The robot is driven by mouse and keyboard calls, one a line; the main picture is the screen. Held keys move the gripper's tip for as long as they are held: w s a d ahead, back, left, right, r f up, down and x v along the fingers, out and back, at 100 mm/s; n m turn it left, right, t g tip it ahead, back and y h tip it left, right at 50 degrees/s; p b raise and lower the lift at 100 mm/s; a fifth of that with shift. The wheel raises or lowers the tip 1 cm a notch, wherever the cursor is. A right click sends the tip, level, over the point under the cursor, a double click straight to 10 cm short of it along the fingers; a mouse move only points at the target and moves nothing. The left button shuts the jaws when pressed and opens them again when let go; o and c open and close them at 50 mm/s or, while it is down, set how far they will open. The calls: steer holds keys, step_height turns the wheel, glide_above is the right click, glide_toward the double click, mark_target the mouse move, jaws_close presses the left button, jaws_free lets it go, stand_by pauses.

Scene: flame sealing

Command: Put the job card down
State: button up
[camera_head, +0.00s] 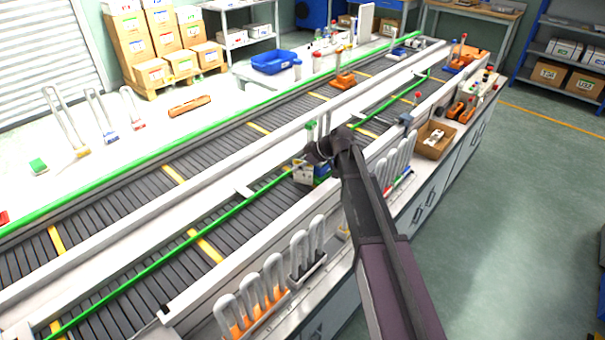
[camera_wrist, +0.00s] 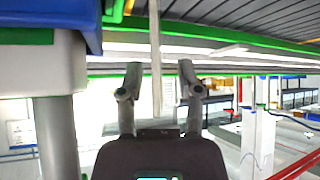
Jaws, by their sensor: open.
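My gripper (camera_head: 318,150) is over the near side of the conveyor in the head view. In the wrist view its two fingers (camera_wrist: 157,82) are apart. A thin pale upright strip (camera_wrist: 155,45) shows between the fingers, with gaps on both sides; I cannot tell whether it is the job card edge-on. In the head view a small pale printed piece (camera_head: 303,173) is just below and left of my gripper, with something blue beside it; I cannot tell whether this is the card. My gripper and arm hide part of that spot.
The roller conveyor (camera_head: 130,200) with green rails runs diagonally past my gripper. Racks of pale upright loops (camera_head: 265,290) line the near ledge. A cardboard tray (camera_head: 434,140) is at right. A blue bin (camera_head: 273,62) stands on the far table. The floor at right is clear.

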jaws_close()
steer(key=shift+r, duration=0.2)
stand_by(0.4)
step_height(320, 180, up, 3)
steer(key=p, duration=0.3)
steer(key=s+d+p, duration=0.1)
steer(key=s+d, duration=0.2)
steer(key=s, duration=0.4)
steer(key=s+d+r+p, duration=0.1)
steer(key=s+d, duration=0.2)
steer(key=s, duration=0.4)
steer(key=shift+s+d+r, duration=0.25)
steer(key=shift+d+r, duration=0.05)
steer(key=shift+d, duration=0.1)
